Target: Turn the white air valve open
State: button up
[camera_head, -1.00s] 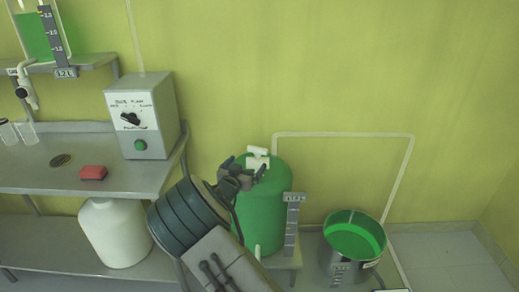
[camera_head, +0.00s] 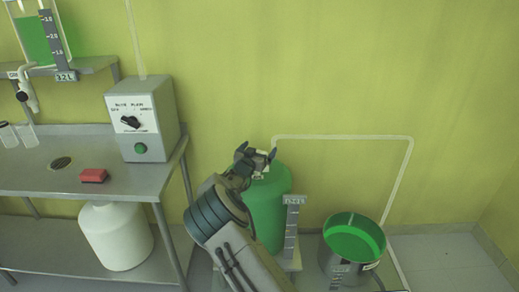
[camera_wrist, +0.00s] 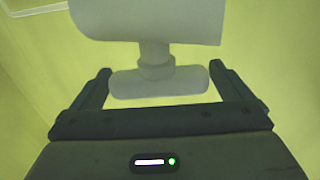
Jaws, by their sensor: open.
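The white air valve sits on top of the green tank (camera_head: 266,210), mostly hidden behind my gripper (camera_head: 257,154) in the head view. In the wrist view the valve has a wide white body (camera_wrist: 145,18) at the top and a short neck leading to a white crossbar handle (camera_wrist: 158,83). My gripper is open, and its two fingers show in the wrist view (camera_wrist: 160,70) at either side of the handle. The handle lies between them, with small gaps at its ends. I cannot tell whether either finger touches it.
A control box (camera_head: 143,118) with a black knob and green button stands on the steel bench (camera_head: 120,180), near a red block (camera_head: 94,175). A white container (camera_head: 117,235) is below. An open bucket of green liquid (camera_head: 352,238) stands right of the tank. A pale pipe (camera_head: 340,137) runs along the wall.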

jog(key=shift+w+d, duration=0.1)
jog(key=shift+w, duration=0.2)
jog(key=c, duration=1)
jog(key=shift+f, duration=0.1)
jog(key=shift+n+t+y+b, duration=0.3)
jog(key=shift+y+b, duration=0.1)
jog(key=shift+b, duration=0.65)
jog(key=n+y+b, duration=0.1)
jog(key=y+b, duration=0.1)
jog(key=b, duration=0.2)
jog(key=n+y+b, duration=0.2)
jog(key=y+b, duration=0.1)
jog(key=b, duration=0.2)
jog(key=shift+w+t, duration=0.1)
jog(key=shift+t, duration=0.3)
jog(key=shift+a+n+y+b, duration=0.3)
jog(key=shift+n+y+b, duration=0.3)
jog(key=shift+b, duration=0.45)
jog(key=o, duration=1)
